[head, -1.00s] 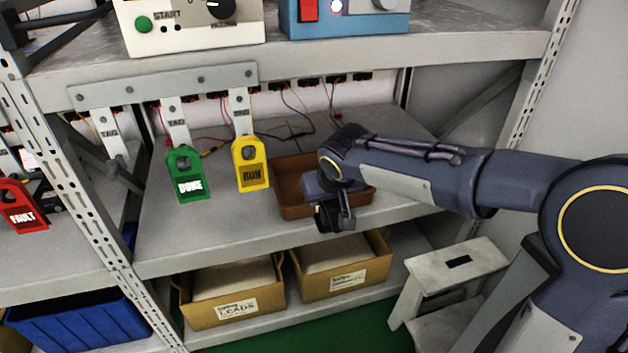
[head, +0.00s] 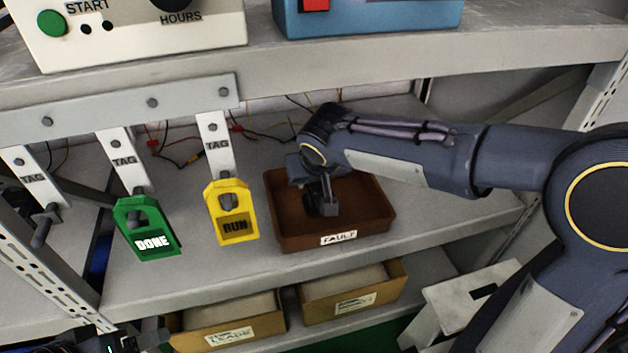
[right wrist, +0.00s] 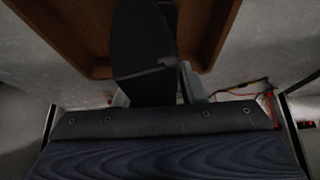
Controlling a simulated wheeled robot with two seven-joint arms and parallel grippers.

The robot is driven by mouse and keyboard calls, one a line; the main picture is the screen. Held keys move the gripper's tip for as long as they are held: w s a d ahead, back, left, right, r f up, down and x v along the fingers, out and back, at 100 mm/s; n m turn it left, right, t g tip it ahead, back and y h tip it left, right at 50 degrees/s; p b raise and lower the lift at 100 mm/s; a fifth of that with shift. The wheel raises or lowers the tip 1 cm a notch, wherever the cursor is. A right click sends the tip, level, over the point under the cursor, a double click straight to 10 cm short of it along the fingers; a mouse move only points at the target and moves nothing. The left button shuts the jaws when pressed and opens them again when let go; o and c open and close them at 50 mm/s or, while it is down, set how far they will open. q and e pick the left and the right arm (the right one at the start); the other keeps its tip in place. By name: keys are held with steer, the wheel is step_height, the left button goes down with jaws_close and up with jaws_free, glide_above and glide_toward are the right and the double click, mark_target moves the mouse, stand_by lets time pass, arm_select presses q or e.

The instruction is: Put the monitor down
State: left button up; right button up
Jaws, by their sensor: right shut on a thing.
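My right gripper (head: 325,195) points down over the inside of the brown tray (head: 290,243) labelled FAULT, on the middle shelf. It is shut on a small dark thing (head: 311,204), probably the monitor, mostly hidden by the gripper. In the right wrist view a black, flat-sided piece (right wrist: 142,45) sits between the pale fingers, with the brown tray's rim (right wrist: 222,35) around it. I cannot tell whether the held thing touches the tray floor.
Green DONE (head: 145,228) and yellow RUN (head: 232,212) tags hang left of the tray. The upper shelf (head: 330,65) is close above my right arm. Cardboard boxes (head: 232,335) stand below, a white step stool (head: 465,300) at right. A dark unidentified part (head: 112,343) shows at bottom left.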

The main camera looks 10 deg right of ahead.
step_height(320, 180, down, 2)
steer(key=shift+f+b, duration=0.1)
steer(key=shift+b, duration=0.4)
steer(key=shift+w+f, duration=0.1)
steer(key=shift+f, duration=0.1)
steer(key=shift+d+r, duration=0.1)
steer(key=shift+r, duration=0.05)
steer(key=shift+f+b, duration=0.6)
steer(key=o, duration=1.2)
steer(key=shift+c, duration=0.2)
arm_select(q)
steer(key=f, duration=0.3)
steer(key=shift+w+d, duration=0.35)
